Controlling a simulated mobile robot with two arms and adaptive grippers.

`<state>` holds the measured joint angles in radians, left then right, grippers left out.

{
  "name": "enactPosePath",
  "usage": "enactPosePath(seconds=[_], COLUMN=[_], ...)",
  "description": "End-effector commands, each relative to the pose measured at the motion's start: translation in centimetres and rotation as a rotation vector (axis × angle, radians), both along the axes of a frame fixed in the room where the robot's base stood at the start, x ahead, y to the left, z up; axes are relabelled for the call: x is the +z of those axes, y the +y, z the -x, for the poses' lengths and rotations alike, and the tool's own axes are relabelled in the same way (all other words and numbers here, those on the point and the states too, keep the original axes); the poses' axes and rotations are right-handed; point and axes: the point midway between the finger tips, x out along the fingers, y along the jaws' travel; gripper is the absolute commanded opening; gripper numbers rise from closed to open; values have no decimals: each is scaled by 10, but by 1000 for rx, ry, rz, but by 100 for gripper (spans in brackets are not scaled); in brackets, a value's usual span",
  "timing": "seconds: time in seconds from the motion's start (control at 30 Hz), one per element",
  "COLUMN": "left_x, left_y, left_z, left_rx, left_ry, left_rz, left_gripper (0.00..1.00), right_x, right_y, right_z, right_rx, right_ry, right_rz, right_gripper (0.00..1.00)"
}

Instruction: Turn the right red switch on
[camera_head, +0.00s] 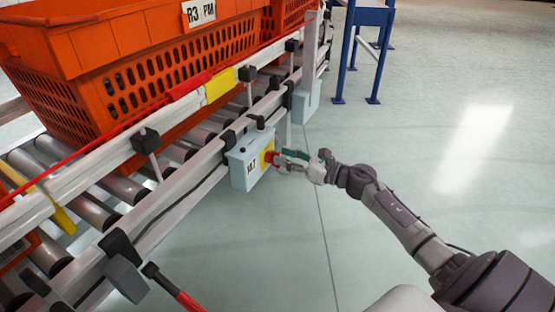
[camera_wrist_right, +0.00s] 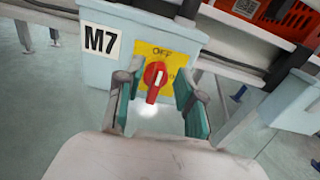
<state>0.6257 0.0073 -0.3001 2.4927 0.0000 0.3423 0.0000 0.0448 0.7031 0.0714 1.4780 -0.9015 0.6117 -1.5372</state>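A red rotary switch (camera_wrist_right: 155,80) sits on a yellow plate (camera_wrist_right: 182,54) on a pale blue box (camera_wrist_right: 98,75) marked M7. The plate reads OFF above the knob; a label at its right is partly hidden. The knob stands nearly upright, its upper end slightly right, toward OFF. In the head view the box (camera_head: 240,172) hangs on the conveyor's side rail. My right gripper (camera_head: 283,160) is in front of it. In the right wrist view its green-padded fingers (camera_wrist_right: 157,103) are apart on either side of the knob, with visible gaps. My left gripper is not in view.
An orange tote (camera_head: 130,85) stands on the roller conveyor (camera_head: 90,208). A second pale blue box (camera_head: 306,100) hangs farther along the rail. A blue-legged stand (camera_head: 372,60) is at the back. The floor (camera_head: 450,180) right of the conveyor is clear.

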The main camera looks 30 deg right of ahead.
Motion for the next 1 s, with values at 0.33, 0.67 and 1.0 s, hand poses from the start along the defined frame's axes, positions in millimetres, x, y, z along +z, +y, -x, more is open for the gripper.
enactPosePath(seconds=[0.33,0.67,1.0], left_x=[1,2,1], left_y=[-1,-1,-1], left_z=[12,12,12], left_rx=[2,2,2], left_ry=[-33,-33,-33], left_rz=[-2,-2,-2], left_gripper=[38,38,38], right_x=[0,0,-2], right_y=[13,13,14], right_z=[-25,-25,-25], right_rx=[0,0,1], right_ry=[0,1,4], right_rz=[1,0,1], right_gripper=[38,21,0])
